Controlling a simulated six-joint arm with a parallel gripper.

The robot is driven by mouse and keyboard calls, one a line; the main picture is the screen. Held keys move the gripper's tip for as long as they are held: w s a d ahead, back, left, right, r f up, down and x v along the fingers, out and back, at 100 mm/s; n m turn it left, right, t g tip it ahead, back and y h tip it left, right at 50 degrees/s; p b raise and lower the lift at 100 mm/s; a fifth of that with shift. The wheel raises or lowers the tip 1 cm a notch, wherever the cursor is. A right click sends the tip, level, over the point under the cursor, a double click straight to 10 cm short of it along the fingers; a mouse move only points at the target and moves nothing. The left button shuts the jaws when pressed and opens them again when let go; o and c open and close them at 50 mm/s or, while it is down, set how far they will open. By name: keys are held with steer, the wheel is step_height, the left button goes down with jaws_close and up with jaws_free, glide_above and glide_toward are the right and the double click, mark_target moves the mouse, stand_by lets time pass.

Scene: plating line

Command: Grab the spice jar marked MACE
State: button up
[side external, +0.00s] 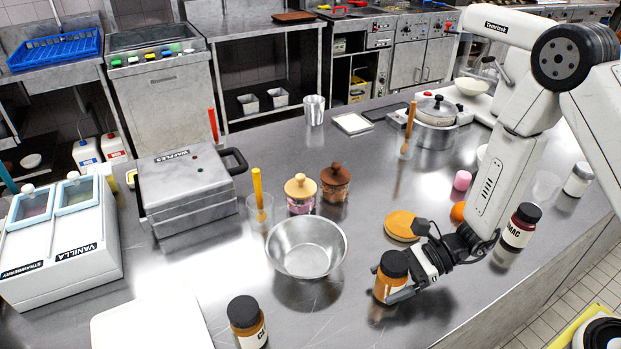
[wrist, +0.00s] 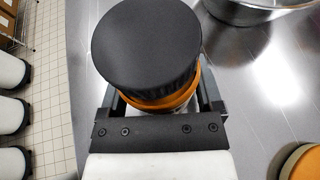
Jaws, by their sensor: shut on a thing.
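My gripper (side external: 392,290) is shut on a spice jar (side external: 393,272) with a black lid and orange-brown contents. Its label is not readable, so I cannot tell whether it is marked MACE. In the wrist view the black lid (wrist: 147,50) fills the upper middle, and the jaws of my gripper (wrist: 160,112) sit on both sides of the jar below it. I cannot tell whether the jar touches the counter. Another black-lidded jar (side external: 247,322) stands at the front, its label mostly turned away.
A steel bowl (side external: 306,247) stands left of my gripper. A tan round disc (side external: 402,225) and an orange ball (side external: 458,211) lie behind it. A pale board (side external: 150,322) lies at front left. A pale jar (side external: 578,179) stands at far right. The counter in front of my gripper is clear.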

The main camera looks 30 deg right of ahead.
mark_target(395, 261)
steer(key=shift+r, duration=4.8)
